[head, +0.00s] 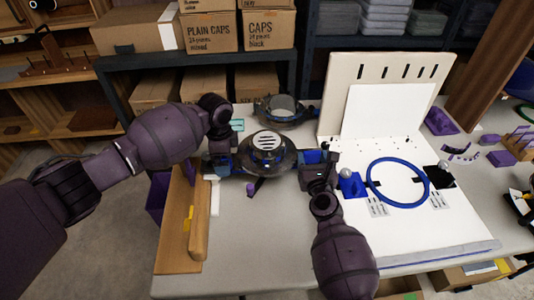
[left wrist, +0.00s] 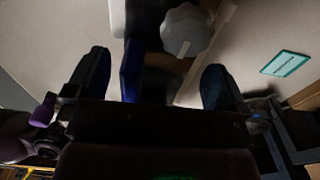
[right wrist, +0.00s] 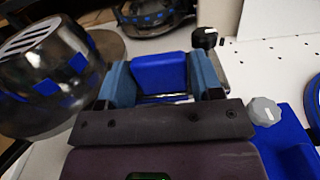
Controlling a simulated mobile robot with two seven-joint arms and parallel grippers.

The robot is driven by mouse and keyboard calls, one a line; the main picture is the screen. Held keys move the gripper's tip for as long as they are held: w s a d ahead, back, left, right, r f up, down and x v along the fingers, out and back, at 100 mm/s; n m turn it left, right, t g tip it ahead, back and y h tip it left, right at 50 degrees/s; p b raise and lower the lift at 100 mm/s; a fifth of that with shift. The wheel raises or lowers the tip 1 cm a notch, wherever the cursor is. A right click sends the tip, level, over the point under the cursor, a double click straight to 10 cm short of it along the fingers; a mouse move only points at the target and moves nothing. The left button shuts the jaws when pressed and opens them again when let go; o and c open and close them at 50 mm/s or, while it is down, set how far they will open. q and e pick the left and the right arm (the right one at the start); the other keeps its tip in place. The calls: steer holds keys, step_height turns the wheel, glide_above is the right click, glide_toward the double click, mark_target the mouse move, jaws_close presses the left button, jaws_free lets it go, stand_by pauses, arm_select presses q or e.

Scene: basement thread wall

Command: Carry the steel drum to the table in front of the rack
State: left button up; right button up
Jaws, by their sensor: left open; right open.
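The steel drum (head: 267,148) is a shiny rounded body with a slotted pale top and blue squares on its side. It stands on the table (head: 262,225). In the right wrist view the drum (right wrist: 45,75) is at the left. My right gripper (head: 316,160) is at the drum's right side, fingers open on either side of a blue block (right wrist: 160,75); I cannot tell whether they touch it. My left gripper (head: 222,145) is at the drum's left side. In the left wrist view its fingers are apart, with a dark blue bar (left wrist: 131,65) and grey knob (left wrist: 186,30) between or beyond them.
A second round metal item (head: 285,110) stands behind the drum. A white board with a blue ring (head: 372,190) lies to the right, below an upright panel (head: 345,70). A wooden rail (head: 198,235) edges the left. A dark rack with cardboard boxes (head: 210,32) stands behind.

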arm_select(q)
steer(key=shift+f, duration=0.45)
arm_select(e)
steer(key=shift+w, duration=0.45)
arm_select(q)
steer(key=shift+c, duration=0.5)
arm_select(e)
steer(key=shift+c, duration=0.4)
